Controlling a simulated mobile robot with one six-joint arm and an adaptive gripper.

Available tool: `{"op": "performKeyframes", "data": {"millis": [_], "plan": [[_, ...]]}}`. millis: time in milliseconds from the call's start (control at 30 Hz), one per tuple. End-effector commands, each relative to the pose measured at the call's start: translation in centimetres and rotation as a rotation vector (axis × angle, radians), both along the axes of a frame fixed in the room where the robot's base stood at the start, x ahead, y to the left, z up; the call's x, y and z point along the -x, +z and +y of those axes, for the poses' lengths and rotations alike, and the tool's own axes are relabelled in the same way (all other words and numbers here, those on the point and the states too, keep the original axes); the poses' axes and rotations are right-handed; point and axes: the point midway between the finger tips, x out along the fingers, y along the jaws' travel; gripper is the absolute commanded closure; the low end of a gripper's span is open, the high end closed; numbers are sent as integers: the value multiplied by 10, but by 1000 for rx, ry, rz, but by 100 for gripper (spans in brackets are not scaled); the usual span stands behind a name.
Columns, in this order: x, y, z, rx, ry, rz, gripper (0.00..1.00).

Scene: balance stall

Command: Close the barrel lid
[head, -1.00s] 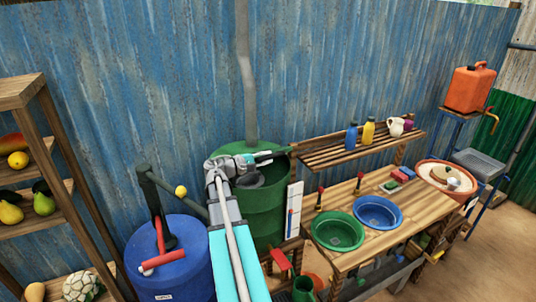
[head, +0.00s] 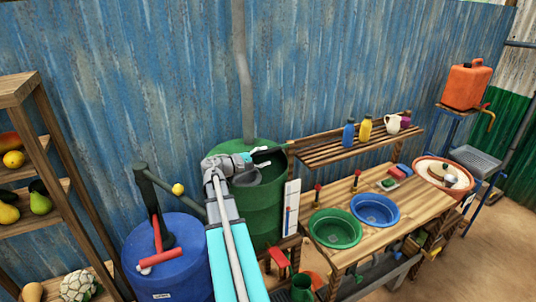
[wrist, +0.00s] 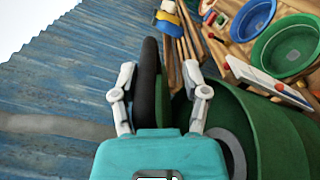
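A green barrel (head: 265,212) stands against the blue corrugated wall, partly hidden behind my arm. Its top appears open, with a grey round part (wrist: 232,152) inside. A raised part with a thick dark rim, seemingly the lid (wrist: 148,85), stands nearly edge-on in the wrist view. My gripper (wrist: 160,78) is open, its two fingers spread on either side of that rim. I cannot tell whether a finger touches it. In the head view my gripper (head: 262,156) is above the barrel's mouth, and the arm hides part of the lid.
A blue barrel (head: 185,265) with a red-handled lever stands front left. A wooden table with a green basin (head: 335,229) and a blue basin (head: 376,210) is on the right, with a bottle shelf (head: 345,148) behind it. A grey pipe (head: 243,75) runs up the wall. A produce rack (head: 45,150) stands left.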

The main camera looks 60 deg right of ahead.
Motion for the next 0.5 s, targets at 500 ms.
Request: {"op": "performKeyframes", "data": {"millis": [500], "plan": [[-14,0,22,0,2,0,42]]}}
